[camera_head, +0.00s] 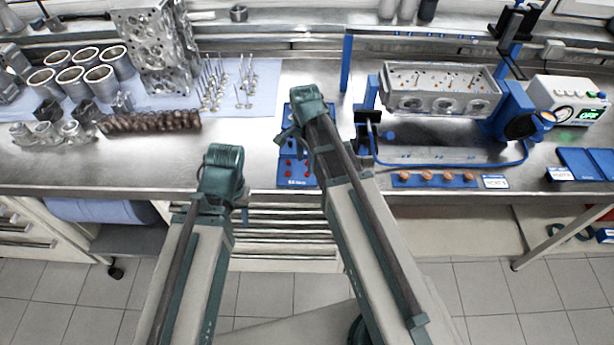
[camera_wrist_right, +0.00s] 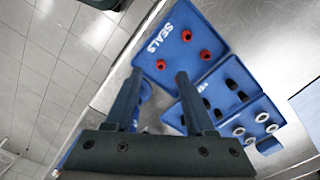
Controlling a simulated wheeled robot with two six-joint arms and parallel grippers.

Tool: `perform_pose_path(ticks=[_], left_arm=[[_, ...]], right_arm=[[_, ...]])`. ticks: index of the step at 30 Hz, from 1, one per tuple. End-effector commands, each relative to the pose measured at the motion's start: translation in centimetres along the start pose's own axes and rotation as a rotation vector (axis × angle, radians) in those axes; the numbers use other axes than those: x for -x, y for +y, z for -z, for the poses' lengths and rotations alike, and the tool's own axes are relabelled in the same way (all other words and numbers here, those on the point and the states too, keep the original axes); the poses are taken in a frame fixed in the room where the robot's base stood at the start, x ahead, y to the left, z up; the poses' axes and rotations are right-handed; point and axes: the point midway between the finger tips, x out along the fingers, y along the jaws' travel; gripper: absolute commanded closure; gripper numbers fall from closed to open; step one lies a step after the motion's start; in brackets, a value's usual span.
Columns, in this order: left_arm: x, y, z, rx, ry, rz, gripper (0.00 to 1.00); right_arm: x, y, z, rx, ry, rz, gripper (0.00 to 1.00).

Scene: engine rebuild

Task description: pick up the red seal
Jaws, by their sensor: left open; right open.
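Three red seals stand in the blue SEALS tray (camera_wrist_right: 178,17) in the right wrist view: one at the top (camera_wrist_right: 187,36), one to the right (camera_wrist_right: 205,55) and one nearest my fingertips (camera_wrist_right: 161,64). My right gripper (camera_wrist_right: 158,74) is open and empty, with its two fingers pointing toward the tray and apart from the seals as far as I can tell. In the head view the tray (camera_head: 297,183) lies at the bench's front edge, partly hidden by my right arm. My left gripper (camera_head: 241,207) is left of the tray, in front of the bench; its fingertips are hard to make out.
Adjoining blue trays hold black parts (camera_wrist_right: 238,97) and pale rings (camera_wrist_right: 250,140). A cylinder head on a blue stand (camera_head: 440,88) is to the right. Bare bench lies left of the tray.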

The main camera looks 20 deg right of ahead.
Motion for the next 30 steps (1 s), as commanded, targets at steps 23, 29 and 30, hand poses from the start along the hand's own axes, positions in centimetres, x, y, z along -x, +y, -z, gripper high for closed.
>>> perform_pose_path(ticks=[23,29,30], left_arm=[[-5.1,0.5,0.3,0.001,0.0,0.0,0.5],[-5.1,0.5,0.3,0.001,0.0,0.0,0.5],[-5.1,0.5,0.3,0.001,0.0,0.0,0.5]], right_arm=[[-5.1,-0.2,0.8,0.0,0.0,0.0,0.45],[-5.1,-0.2,0.8,0.0,0.0,0.0,0.76],[-5.1,-0.2,0.8,0.0,0.0,0.0,0.83]])
